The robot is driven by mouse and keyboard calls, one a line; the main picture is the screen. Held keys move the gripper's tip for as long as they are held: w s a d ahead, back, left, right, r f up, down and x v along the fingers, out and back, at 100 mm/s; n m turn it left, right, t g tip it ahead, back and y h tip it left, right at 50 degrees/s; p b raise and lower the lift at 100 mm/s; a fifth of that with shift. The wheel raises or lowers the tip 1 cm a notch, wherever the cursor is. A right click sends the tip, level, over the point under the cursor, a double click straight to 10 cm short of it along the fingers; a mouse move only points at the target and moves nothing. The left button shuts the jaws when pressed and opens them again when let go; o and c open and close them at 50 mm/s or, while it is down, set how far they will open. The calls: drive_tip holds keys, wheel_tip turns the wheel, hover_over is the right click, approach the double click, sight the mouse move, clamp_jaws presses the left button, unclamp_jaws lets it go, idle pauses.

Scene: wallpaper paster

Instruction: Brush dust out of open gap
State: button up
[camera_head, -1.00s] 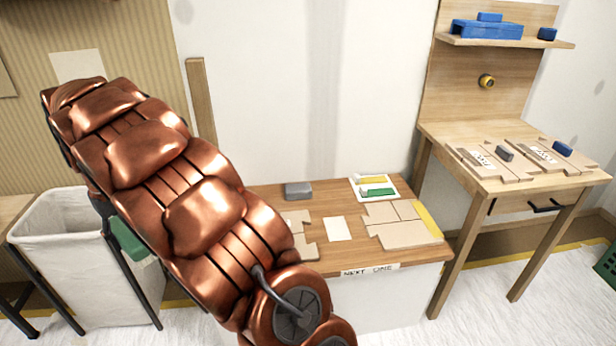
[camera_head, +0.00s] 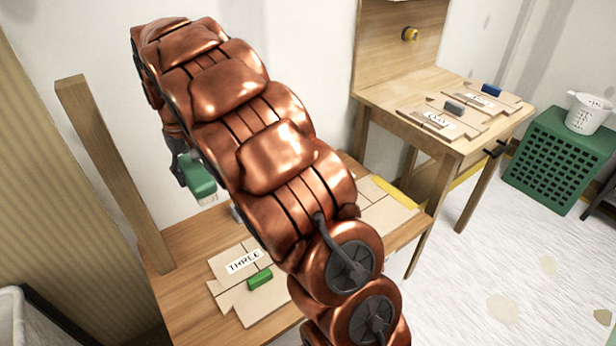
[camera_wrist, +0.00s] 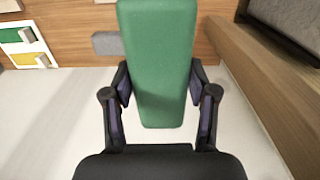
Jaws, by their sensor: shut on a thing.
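My gripper (camera_wrist: 159,88) is shut on a green brush (camera_wrist: 158,45), one finger on each side of its block. In the head view the green brush (camera_head: 197,178) hangs above the back left of the low wooden table (camera_head: 180,258), with pale bristles pointing down. The brush is clear of the tabletop there. My arm hides the table's middle. I cannot tell which seam is the open gap, and no dust is clear to see.
A wooden post (camera_head: 110,170) stands at the table's left back, close to the brush; it seems to run along the right of the wrist view. A grey block (camera_wrist: 108,43) and a white tray (camera_wrist: 27,36) show there too. A taller workbench (camera_head: 385,95) and green crate (camera_head: 560,155) stand right.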

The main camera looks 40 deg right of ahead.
drive_tip(key=s+d+f+m+b, duration=0.2)
drive_tip(key=d+f+m, duration=0.6)
drive_tip(key=d, duration=0.5)
drive_tip(key=s+d+f+m+b, duration=0.2)
drive_tip(key=d+f+m, duration=0.6)
drive_tip(key=d, duration=0.5)
drive_tip(key=shift+s+f, duration=0.4)
drive_tip(key=shift+f, duration=0.5)
drive_tip(key=shift+a+r, duration=0.1)
drive_tip(key=shift+f, duration=3.35)
